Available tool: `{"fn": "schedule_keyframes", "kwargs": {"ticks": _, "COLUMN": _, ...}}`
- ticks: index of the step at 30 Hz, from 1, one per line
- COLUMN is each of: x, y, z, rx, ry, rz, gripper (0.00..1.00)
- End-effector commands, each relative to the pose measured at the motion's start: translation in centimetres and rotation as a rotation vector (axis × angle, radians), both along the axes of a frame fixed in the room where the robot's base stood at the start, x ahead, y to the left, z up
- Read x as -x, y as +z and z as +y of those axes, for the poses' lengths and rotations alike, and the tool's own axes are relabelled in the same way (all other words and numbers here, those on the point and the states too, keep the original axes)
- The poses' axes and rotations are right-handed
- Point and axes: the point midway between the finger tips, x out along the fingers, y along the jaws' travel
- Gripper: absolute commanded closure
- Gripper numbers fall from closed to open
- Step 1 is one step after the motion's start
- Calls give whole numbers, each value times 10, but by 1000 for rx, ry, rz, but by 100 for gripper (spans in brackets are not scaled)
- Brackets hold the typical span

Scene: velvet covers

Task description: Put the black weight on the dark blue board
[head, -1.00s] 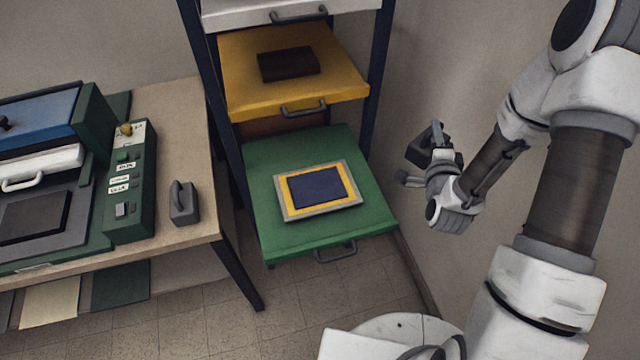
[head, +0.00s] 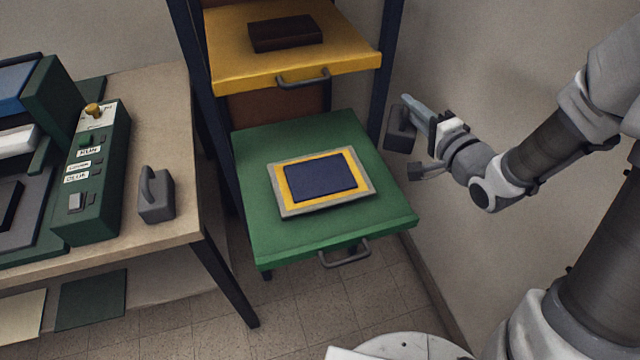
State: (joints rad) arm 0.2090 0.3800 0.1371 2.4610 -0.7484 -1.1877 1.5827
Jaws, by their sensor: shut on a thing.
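The black weight (head: 399,132) is a dark block held in my gripper (head: 412,128), to the right of the green drawer and in front of the wall. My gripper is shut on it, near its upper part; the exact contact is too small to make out. The dark blue board (head: 321,175) lies flat on a yellow sheet (head: 348,159) with a grey border, on the green pulled-out drawer (head: 270,235). Nothing lies on the board. The weight is apart from the board, to its upper right in the head view.
A yellow drawer (head: 235,65) with a dark brown block (head: 285,34) sits above the green one. A grey weight with a handle (head: 156,198) stands on the table (head: 172,100) at left, beside a green control box (head: 95,175). Dark rack posts flank the drawers.

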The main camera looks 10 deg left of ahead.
Motion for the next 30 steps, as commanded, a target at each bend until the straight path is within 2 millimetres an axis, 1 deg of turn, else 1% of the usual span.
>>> {"fn": "schedule_keyframes", "kwargs": {"ticks": 5, "x": 22, "y": 9, "z": 20, "rx": -1, "ry": 155, "rz": -13, "gripper": 100}}
{"fn": "schedule_keyframes", "kwargs": {"ticks": 12, "x": 65, "y": 17, "z": 42, "rx": -3, "ry": 370, "rz": -11, "gripper": 100}}
{"fn": "schedule_keyframes", "kwargs": {"ticks": 18, "x": 98, "y": 18, "z": 52, "rx": -4, "ry": 510, "rz": -7, "gripper": 100}}
{"fn": "schedule_keyframes", "kwargs": {"ticks": 21, "x": 109, "y": 17, "z": 54, "rx": -5, "ry": 555, "rz": -6, "gripper": 100}}
{"fn": "schedule_keyframes", "kwargs": {"ticks": 24, "x": 114, "y": 15, "z": 57, "rx": -4, "ry": 580, "rz": -5, "gripper": 100}}
{"fn": "schedule_keyframes", "kwargs": {"ticks": 26, "x": 114, "y": 12, "z": 60, "rx": -5, "ry": 589, "rz": -6, "gripper": 100}}
{"fn": "schedule_keyframes", "kwargs": {"ticks": 29, "x": 109, "y": 2, "z": 71, "rx": -6, "ry": 594, "rz": -5, "gripper": 100}}
{"fn": "schedule_keyframes", "kwargs": {"ticks": 30, "x": 106, "y": -2, "z": 77, "rx": -6, "ry": 596, "rz": -5, "gripper": 100}}
